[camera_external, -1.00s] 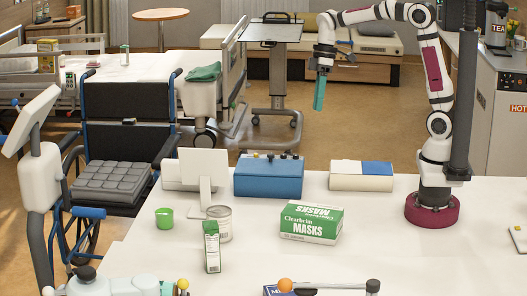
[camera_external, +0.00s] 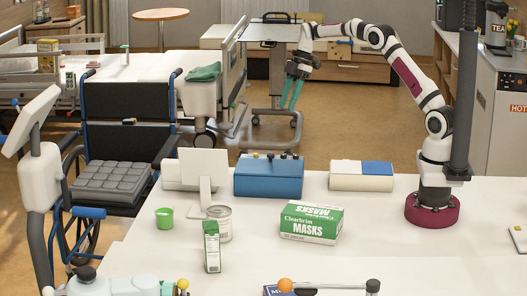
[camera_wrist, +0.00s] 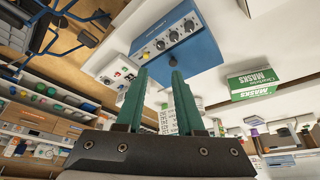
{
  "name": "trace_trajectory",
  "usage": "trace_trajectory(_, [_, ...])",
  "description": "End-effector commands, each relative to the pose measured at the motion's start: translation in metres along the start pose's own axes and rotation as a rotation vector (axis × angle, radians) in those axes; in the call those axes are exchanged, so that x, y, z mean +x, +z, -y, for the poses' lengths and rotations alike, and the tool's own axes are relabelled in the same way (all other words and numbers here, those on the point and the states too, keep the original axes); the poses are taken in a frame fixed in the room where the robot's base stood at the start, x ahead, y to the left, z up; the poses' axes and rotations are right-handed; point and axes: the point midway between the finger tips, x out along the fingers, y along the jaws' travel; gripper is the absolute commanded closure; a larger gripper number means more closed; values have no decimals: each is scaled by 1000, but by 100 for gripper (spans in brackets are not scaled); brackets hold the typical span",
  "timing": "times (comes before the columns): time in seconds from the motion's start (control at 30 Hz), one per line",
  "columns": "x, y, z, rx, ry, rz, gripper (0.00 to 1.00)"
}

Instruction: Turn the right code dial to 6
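A blue box (camera_external: 268,178) stands on the white table; its knobs show only as dark tips along its far top edge in the external view. Which knob is the right code dial, and any digits, are too small to tell. My gripper (camera_external: 289,108) is open and empty, in the air beyond and above the blue box, fingers pointing down. Its green fingers (camera_wrist: 159,75) stand apart in the wrist view.
A green masks box (camera_external: 311,222), can (camera_external: 219,223) and green cup (camera_external: 164,217) stand nearer. Air around my gripper is clear.

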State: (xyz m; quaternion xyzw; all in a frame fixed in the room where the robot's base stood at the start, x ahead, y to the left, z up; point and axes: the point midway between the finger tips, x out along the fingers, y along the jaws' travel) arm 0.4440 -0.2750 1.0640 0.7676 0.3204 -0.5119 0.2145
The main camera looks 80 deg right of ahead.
Motion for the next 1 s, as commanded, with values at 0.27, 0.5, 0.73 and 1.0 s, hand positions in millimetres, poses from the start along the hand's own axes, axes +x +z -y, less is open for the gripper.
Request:
trace_trajectory(0.27, [75,-1,3,0,-6,1,63])
trace_trajectory(0.5, [132,-1,2,0,-4,1,63])
trace_trajectory(0.73, [150,-1,2,0,0,1,63])
trace_trajectory(1.0, [151,-2,2,0,0,1,67])
